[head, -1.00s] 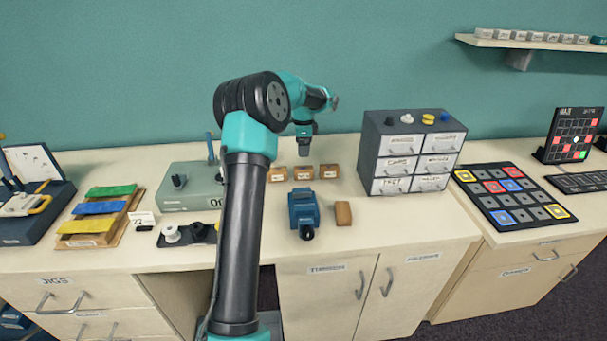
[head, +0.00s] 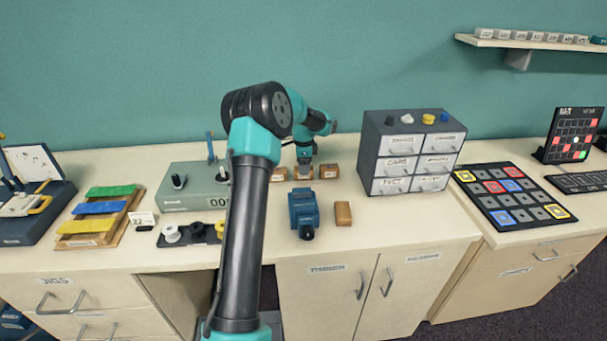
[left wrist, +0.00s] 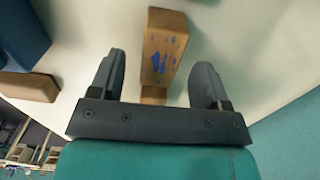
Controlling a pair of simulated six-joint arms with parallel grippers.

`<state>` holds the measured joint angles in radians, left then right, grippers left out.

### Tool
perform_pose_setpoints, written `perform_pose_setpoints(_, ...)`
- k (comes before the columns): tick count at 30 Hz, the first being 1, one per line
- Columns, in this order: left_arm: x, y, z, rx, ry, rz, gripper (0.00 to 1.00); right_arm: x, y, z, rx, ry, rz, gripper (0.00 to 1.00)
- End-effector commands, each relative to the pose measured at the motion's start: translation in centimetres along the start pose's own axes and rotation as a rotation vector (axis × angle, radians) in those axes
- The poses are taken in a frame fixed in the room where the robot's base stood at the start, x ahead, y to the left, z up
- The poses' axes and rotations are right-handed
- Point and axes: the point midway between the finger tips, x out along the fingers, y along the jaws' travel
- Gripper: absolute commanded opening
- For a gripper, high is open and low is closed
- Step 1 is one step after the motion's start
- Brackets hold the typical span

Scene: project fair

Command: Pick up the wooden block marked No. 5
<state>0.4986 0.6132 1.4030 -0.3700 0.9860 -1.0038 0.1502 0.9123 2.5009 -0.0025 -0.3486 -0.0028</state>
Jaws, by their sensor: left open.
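Three small wooden blocks stand in a row on the worktop in the head view: a left one (head: 277,174), a middle one (head: 303,173) and a right one (head: 328,172). Their markings are too small to read, so I cannot tell which is No. 5. My left gripper (head: 304,163) points down at the middle block and partly covers it. In the left wrist view, my open fingers (left wrist: 159,84) have a wooden block (left wrist: 165,45) with blue marks between and beyond them. A gap shows on each side. My right gripper is not in view.
A blue vise-like device (head: 304,208) and another wooden block (head: 343,213) stand in front of the row. A grey drawer cabinet (head: 390,160) is to the right. A green-grey box (head: 185,196) is to the left. The teal wall is behind.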

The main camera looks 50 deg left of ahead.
Motion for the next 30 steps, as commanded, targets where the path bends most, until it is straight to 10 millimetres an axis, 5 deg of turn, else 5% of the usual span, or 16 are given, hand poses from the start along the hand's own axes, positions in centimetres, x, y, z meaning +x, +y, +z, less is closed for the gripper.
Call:
perform_pose_setpoints(5,1.7,0.0,0.1,-0.001,0.000,0.001,0.70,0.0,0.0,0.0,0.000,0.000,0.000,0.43)
perform_pose_setpoints(19,1.7,0.0,0.0,-0.001,0.001,-0.001,0.70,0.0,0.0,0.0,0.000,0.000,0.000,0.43)
perform_pose_setpoints(30,1.7,0.0,0.0,-0.001,0.001,-0.001,0.36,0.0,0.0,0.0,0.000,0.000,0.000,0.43)
